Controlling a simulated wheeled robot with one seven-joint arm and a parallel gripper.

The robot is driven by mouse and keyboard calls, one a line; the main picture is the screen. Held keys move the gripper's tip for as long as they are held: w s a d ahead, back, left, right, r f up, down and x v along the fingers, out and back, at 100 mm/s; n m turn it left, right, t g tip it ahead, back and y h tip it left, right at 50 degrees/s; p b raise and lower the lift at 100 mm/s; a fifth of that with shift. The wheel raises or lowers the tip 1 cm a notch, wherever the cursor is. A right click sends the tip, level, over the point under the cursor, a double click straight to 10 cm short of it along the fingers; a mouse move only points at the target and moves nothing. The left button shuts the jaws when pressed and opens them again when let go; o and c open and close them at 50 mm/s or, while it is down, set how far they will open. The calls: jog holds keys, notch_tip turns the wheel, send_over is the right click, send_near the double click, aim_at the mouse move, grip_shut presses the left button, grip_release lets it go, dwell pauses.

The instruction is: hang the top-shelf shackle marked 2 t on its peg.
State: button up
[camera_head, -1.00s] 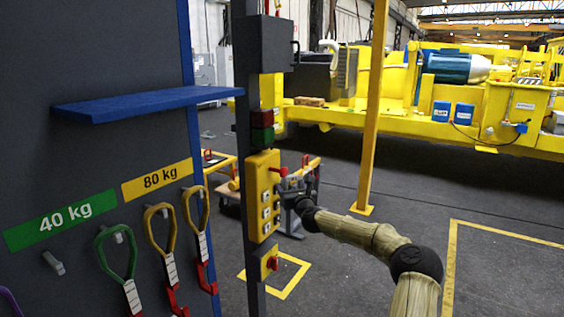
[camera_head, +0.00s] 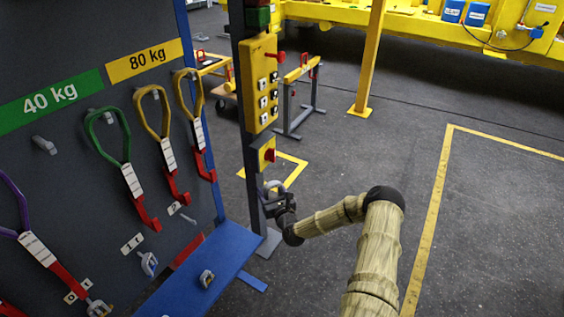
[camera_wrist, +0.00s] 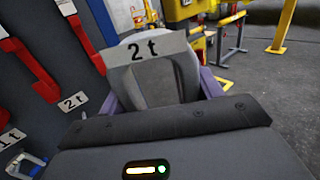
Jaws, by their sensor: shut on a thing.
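My gripper (camera_head: 276,200) is shut on a grey shackle (camera_head: 274,185) and holds it in the air in front of the dark post, below the red switch. In the wrist view a tag marked 2 t (camera_wrist: 147,50) stands in front of my gripper and covers much of the shackle. On the dark board, a label marked 2 t (camera_wrist: 73,101) shows at the left of the wrist view. In the head view that label (camera_head: 174,208) has a bare peg (camera_head: 188,218) beside it. My gripper is to the right of this peg, apart from it.
A shackle (camera_head: 149,263) hangs below the 1 t label (camera_head: 131,244). A blue lower shelf (camera_head: 225,262) juts out below, with another shackle (camera_head: 206,278) on it. Several colored slings with red hooks hang above. The post (camera_head: 250,150) stands close by; the floor at right is clear.

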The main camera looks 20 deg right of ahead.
jog(key=s+a+f+b, duration=0.3)
jog(key=s+a+f, duration=0.2)
jog(key=s+a, duration=0.6)
jog(key=s, duration=0.4)
jog(key=shift+a+f+b, duration=0.15)
jog(key=shift+a+b, duration=0.2)
jog(key=shift+a, duration=0.05)
